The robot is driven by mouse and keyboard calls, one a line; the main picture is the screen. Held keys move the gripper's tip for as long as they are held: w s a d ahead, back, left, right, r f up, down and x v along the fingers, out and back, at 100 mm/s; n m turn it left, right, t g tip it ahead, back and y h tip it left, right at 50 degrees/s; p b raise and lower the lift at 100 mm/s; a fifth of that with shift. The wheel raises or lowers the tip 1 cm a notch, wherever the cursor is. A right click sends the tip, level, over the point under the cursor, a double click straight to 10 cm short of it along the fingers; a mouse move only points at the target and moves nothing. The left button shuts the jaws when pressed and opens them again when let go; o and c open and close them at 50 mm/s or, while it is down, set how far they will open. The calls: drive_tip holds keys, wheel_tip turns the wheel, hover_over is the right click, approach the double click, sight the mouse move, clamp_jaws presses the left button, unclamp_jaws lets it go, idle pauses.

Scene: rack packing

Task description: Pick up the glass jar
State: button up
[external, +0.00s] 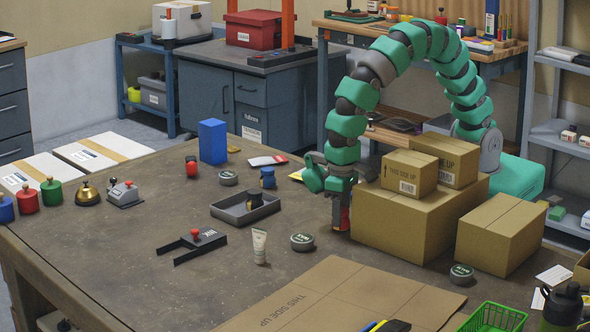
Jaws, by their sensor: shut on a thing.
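My gripper (340,210) points down at the table beside the left side of the large cardboard box. It is shut on a small red object (341,220), mostly covered by the fingers; I cannot tell if this is the glass jar or whether it touches the table. No clearly transparent jar shows. Small jar-like things stand on the table: a red one with a dark top (191,168), a blue one with a dark top (267,180) and a dark one (254,200) inside a grey tray (230,215).
Large cardboard box (400,230) with smaller boxes on top stands close right of my gripper; another box (498,235) stands beyond. A white tube (259,246) and round tin (302,242) stand in front. Flat cardboard (340,298) covers the near table.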

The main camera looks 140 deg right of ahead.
wheel_tip(320, 180, up, 10)
drive_tip(key=shift+f+p, duration=0.1)
drive_tip(key=shift+p, duration=0.4)
drive_tip(key=w+d+r+p, duration=0.1)
drive_tip(key=w+d, duration=0.2)
drive_tip(key=w, duration=0.3)
drive_tip(key=m+p, duration=0.2)
drive_tip(key=p, duration=0.3)
hover_over(235, 211)
wheel_tip(235, 211, down, 10)
drive_tip(key=shift+s+f+b, duration=0.1)
drive_tip(key=shift+f+b, duration=0.05)
drive_tip(key=shift+b, duration=0.3)
